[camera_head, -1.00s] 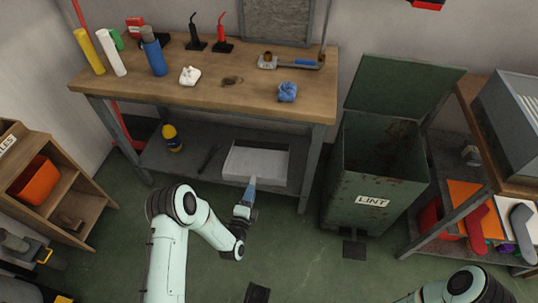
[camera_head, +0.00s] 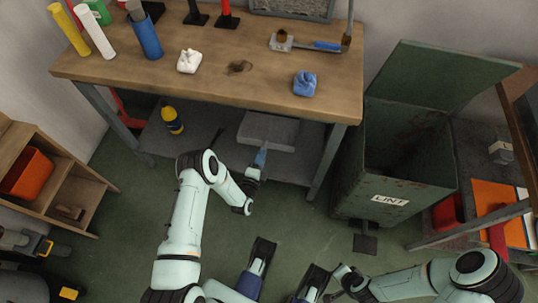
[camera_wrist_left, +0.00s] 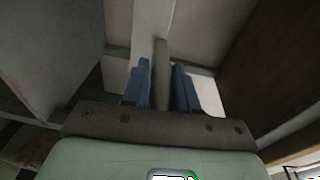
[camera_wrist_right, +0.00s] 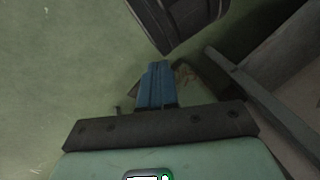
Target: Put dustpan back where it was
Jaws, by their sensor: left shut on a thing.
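The light grey dustpan (camera_head: 268,130) lies at the lower shelf (camera_head: 190,140) of the workbench, under the tabletop. My left gripper (camera_head: 261,160) reaches in from the front, its blue fingers at the dustpan's near side. In the left wrist view the fingers (camera_wrist_left: 161,85) are closed on the upright grey handle (camera_wrist_left: 161,65), with pale pan surfaces to both sides. I cannot tell whether the pan rests fully on the shelf. My right gripper's blue fingers (camera_wrist_right: 157,85) are together and appear empty, low over the green floor.
A yellow-and-dark bottle (camera_head: 172,120) and a thin dark tool (camera_head: 214,141) stand left of the dustpan on the shelf. A bench leg and the green LINT bin (camera_head: 400,185) are to the right. The tabletop (camera_head: 220,88) hangs over the shelf.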

